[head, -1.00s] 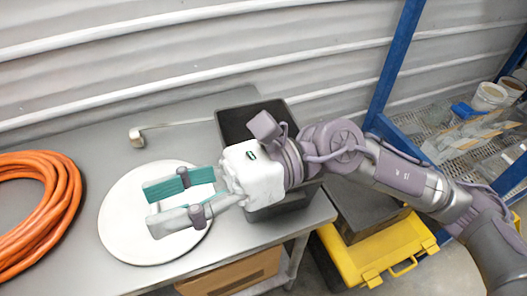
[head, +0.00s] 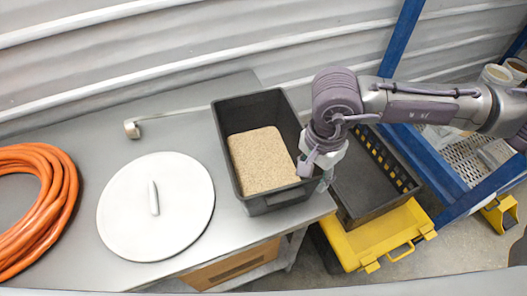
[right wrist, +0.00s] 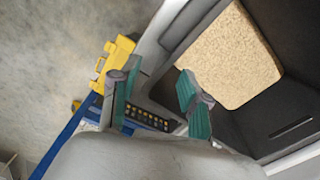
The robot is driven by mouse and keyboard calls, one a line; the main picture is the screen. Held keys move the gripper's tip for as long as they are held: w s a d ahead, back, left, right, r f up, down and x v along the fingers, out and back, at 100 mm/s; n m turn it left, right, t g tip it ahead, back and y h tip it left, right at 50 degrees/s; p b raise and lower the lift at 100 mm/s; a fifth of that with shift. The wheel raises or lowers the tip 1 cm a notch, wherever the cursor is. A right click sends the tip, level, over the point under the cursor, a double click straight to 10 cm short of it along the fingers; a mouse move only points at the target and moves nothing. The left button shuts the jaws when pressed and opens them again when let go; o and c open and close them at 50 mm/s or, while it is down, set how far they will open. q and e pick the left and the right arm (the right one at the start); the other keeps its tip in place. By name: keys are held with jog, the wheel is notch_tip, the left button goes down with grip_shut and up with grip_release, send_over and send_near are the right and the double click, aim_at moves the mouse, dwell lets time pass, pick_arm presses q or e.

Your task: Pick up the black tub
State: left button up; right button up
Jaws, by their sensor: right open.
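The black tub (head: 284,198) stands upright at the right end of the grey table, with a block of tan grainy substrate (head: 262,160) inside. My right gripper (head: 324,180) points down at the tub's right wall, its fingers mostly hidden in the head view. In the right wrist view the open right gripper (right wrist: 157,100) has one teal-padded finger over the tub's inside and the other outside. The tub wall (right wrist: 170,45) appears between them; I cannot tell whether they touch it. My left gripper is not in view.
A dark crate (head: 360,185) above a yellow case (head: 375,240) stands right of the table. Blue shelving (head: 440,165) is farther right.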

aim_at(309, 183)
jog(key=shift+f, duration=0.4)
jog(key=f+p, duration=0.2)
jog(key=f, duration=0.1)
jog(key=f+p, duration=0.1)
jog(key=shift+w+a+f, duration=0.25)
jog(key=shift+w+f, duration=0.05)
jog(key=shift+f, duration=0.45)
jog(key=shift+c, duration=0.3)
grip_shut()
